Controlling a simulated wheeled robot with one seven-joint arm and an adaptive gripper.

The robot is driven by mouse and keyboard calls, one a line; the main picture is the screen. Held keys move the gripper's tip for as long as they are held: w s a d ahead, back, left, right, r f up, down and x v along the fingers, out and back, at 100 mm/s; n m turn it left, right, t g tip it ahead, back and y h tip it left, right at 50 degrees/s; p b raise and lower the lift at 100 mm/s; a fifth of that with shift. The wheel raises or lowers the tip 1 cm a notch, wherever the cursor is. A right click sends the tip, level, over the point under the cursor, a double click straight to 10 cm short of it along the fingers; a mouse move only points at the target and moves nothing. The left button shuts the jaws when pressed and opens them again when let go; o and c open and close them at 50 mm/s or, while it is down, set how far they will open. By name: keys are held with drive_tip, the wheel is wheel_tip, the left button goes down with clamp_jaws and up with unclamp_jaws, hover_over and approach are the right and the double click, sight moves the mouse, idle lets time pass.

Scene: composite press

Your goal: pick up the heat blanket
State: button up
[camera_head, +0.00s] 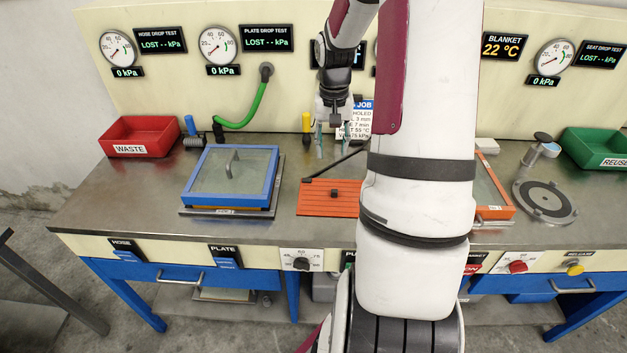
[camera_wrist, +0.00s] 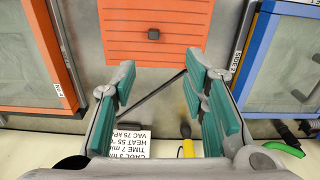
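The heat blanket (camera_head: 315,207) appears to be the flat orange ribbed mat with a small dark block on it. It lies on the metal bench in the middle, its right part hidden behind my arm in the head view. In the wrist view the orange blanket (camera_wrist: 180,25) shows at the top, beyond my fingertips. A black cord runs from it toward the back. My gripper (camera_head: 332,145) is above the back of the bench, behind the blanket and apart from it. In the wrist view its teal-padded fingers (camera_wrist: 160,85) are spread wide with nothing between them.
A blue-framed panel (camera_head: 187,196) lies left of the blanket; an orange-framed panel (camera_head: 497,190) lies right. A job card (camera_head: 357,120), a yellow-topped item (camera_head: 306,122) and a green hose (camera_head: 250,108) are near the back. Red waste (camera_head: 145,131) and green reuse (camera_head: 598,148) bins flank the bench.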

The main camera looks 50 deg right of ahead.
wheel_tip(320, 180, down, 2)
drive_tip(key=d, duration=0.2)
hover_over(335, 190)
drive_tip(key=shift+m, duration=0.3)
drive_tip(key=f, duration=0.8)
drive_tip(key=shift+d, duration=0.2)
drive_tip(key=shift+a+f+p, duration=0.15)
drive_tip(key=shift+f+p, duration=0.2)
drive_tip(key=shift+f, duration=1.1)
drive_tip(key=shift+a+f+p, duration=0.1)
drive_tip(key=shift+f+p, duration=0.25)
drive_tip(key=shift+f, duration=1.05)
clamp_jaws()
